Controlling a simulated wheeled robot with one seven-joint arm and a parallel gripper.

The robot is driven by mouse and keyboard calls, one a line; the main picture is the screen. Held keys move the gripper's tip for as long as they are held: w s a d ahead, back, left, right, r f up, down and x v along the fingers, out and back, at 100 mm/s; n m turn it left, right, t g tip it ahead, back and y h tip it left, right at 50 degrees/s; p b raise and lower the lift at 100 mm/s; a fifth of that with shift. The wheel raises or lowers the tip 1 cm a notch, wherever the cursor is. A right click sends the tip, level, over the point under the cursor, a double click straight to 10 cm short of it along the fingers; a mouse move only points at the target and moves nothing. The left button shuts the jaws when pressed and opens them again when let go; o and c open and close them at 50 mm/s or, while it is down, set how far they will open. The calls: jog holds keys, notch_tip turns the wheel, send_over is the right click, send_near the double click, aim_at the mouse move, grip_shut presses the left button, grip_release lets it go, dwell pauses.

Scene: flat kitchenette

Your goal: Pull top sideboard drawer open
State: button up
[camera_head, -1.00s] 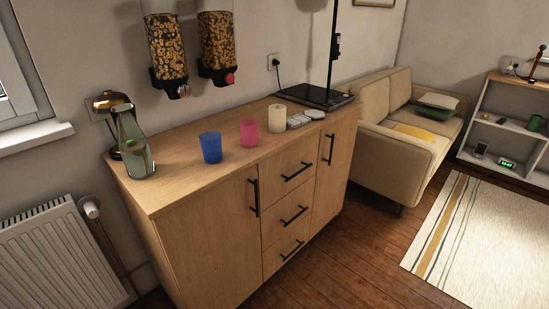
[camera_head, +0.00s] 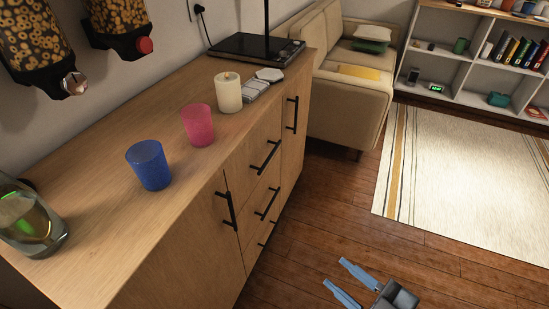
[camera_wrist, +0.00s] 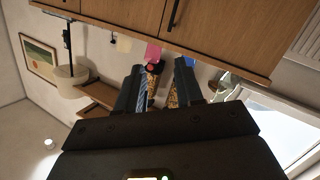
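The wooden sideboard (camera_head: 130,235) runs along the wall in the head view. Its top drawer (camera_head: 263,174) is in the middle column and looks shut flush. The drawer's black bar handle (camera_head: 266,157) slants across its front. My gripper (camera_head: 335,272) is at the bottom of the head view, over the wooden floor, well apart from the drawer and to its lower right. Its two blue fingers are spread with nothing between them. In the wrist view my gripper (camera_wrist: 160,65) also shows its fingers apart, with the sideboard front (camera_wrist: 225,30) upside down at the top.
Two lower drawers and side doors have similar black handles. A sofa (camera_head: 345,110) stands behind. The floor (camera_head: 335,205) in front is clear.

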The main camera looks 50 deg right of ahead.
jog(key=w+d+f+n+h+b, duration=0.25)
jog(key=w+d+f, duration=0.35)
jog(key=w+f, duration=0.3)
jog(key=n+t+h+b, duration=0.1)
jog(key=n+h+b, duration=0.2)
jog(key=n+h, duration=0.2)
send_near(270, 155)
jog(key=x, duration=0.2)
jog(key=shift+f+b+x, duration=0.15)
jog(key=shift+b+x, duration=0.1)
jog(key=shift+x, duration=1.7)
jog(key=shift+f+b+x, duration=0.15)
jog(key=shift+b+x, duration=0.1)
jog(key=shift+x, duration=1.75)
jog(key=shift+c, duration=0.4)
grip_shut()
